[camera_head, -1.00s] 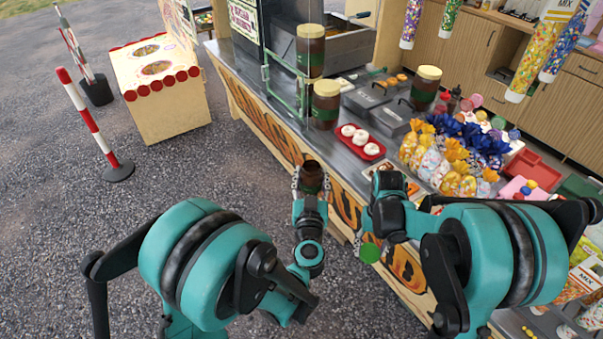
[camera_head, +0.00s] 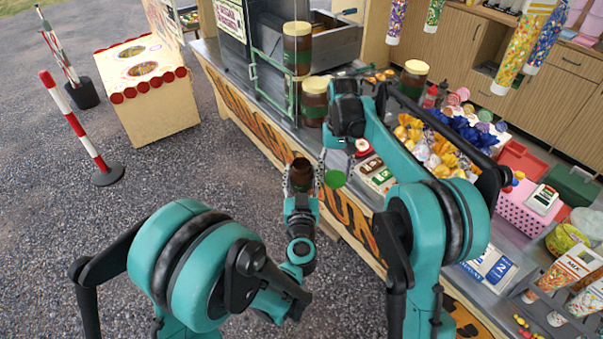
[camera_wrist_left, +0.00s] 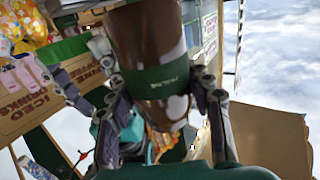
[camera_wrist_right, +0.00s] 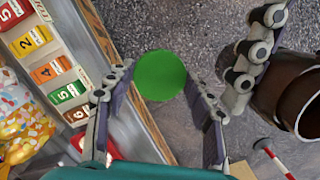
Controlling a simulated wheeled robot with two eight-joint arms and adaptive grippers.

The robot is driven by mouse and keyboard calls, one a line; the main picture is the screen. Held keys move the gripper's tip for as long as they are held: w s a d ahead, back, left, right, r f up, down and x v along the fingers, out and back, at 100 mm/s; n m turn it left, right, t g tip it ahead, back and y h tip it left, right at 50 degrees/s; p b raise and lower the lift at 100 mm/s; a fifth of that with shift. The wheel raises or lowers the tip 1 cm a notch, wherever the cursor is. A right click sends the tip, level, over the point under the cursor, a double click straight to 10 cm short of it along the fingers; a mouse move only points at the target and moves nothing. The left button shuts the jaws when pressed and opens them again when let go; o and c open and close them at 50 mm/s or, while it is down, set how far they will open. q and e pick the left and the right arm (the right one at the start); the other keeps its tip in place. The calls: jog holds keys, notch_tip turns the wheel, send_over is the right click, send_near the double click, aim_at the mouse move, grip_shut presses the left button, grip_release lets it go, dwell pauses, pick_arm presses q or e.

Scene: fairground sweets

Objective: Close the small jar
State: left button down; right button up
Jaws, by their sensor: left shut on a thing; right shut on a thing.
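The small jar (camera_head: 301,172) is dark brown, its open mouth facing up in the head view. My left gripper (camera_head: 301,190) is shut around it; in the left wrist view the jar (camera_wrist_left: 150,40) shows a green label between the fingers. My right gripper (camera_head: 337,160) is shut on a round green lid (camera_head: 334,178), just right of the jar and apart from it. In the right wrist view the lid (camera_wrist_right: 160,76) sits between the fingertips, and the open jar (camera_wrist_right: 302,98) is at the right edge, beside a finger of my left gripper.
The stall counter (camera_head: 240,78) runs behind both grippers. Taller jars with cream lids (camera_head: 297,50) stand on it, near a glass panel. Sweet bags (camera_head: 430,140) and a pink basket (camera_head: 525,212) are to the right. Open gravel (camera_head: 150,185) lies to the left.

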aim_at(301, 164)
jog(key=w+a+r, duration=0.3)
jog(key=a+r, duration=0.1)
jog(key=r, duration=0.4)
jog(key=shift+m, duration=0.5)
jog(key=s+a+r, duration=0.2)
jog(key=r, duration=0.1)
jog(key=s+a+r, duration=0.3)
jog(key=s+r, duration=0.1)
jog(key=r, duration=0.1)
jog(key=shift+s+a+r, duration=0.25)
jog(key=shift+a+r, duration=0.05)
jog(key=shift+a, duration=0.1)
jog(key=shift+f, duration=2.05)
jog(key=shift+f, duration=0.85)
jog(key=shift+f, duration=0.55)
